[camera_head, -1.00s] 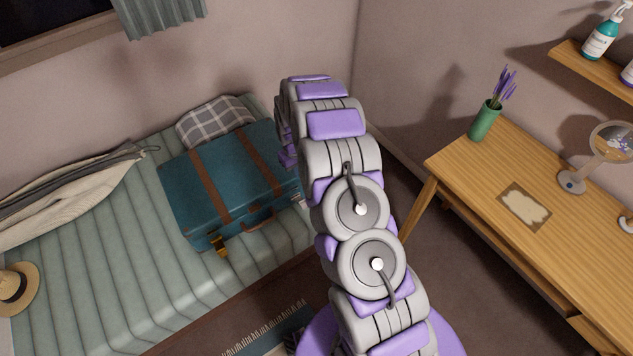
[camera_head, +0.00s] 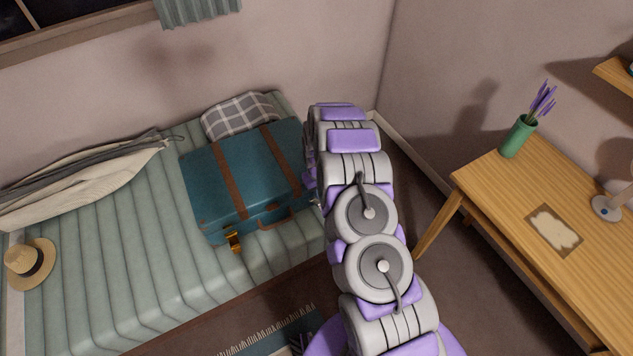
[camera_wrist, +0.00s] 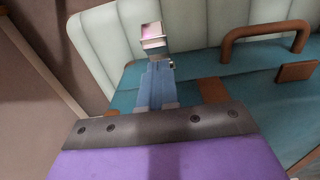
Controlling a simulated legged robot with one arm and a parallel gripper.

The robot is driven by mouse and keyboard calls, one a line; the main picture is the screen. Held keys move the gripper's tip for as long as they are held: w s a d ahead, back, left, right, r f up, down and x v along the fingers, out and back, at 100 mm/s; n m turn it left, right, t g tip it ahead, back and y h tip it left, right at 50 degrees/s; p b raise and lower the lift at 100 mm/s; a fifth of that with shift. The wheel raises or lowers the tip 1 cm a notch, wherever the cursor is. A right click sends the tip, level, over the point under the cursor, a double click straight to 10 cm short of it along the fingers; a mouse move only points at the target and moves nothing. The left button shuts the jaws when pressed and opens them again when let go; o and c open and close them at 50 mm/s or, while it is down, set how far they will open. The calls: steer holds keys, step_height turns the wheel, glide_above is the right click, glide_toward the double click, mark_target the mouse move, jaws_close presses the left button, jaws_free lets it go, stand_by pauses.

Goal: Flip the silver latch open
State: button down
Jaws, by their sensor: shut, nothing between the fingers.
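The teal suitcase (camera_head: 200,192) lies closed on the green daybed, with brown straps and a brown handle (camera_wrist: 265,40). The silver latch (camera_wrist: 153,38) shows in the wrist view as a shiny flap with a pinkish reflection, sticking out past the suitcase's edge against the pale cushion. My gripper (camera_wrist: 156,68) is shut and empty, its bluish fingers right up against the latch in the picture; I cannot tell whether they touch. In the head view, my arm hides the gripper and most of the suitcase's right end. A gold latch (camera_head: 234,241) sticks out from the front left.
A plaid pillow (camera_head: 240,115) lies behind the suitcase. A wooden desk (camera_head: 500,215) with a green vase (camera_head: 518,137) stands at right. Floor shows between the desk and daybed.

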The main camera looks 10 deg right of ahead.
steer(key=shift+s+d+f, duration=0.2)
steer(key=shift+s+f, duration=0.25)
steer(key=shift+s+d+f, duration=0.2)
steer(key=shift+s+f, duration=0.2)
steer(key=shift+a, duration=0.1)
steer(key=shift+s+f+t, duration=0.25)
steer(key=shift+s+t, duration=0.2)
steer(key=shift+t, duration=0.15)
steer(key=shift+s+d+f+p, duration=0.3)
steer(key=shift+s+f+p, duration=0.1)
steer(key=shift+p, duration=0.1)
steer(key=shift+r, duration=0.1)
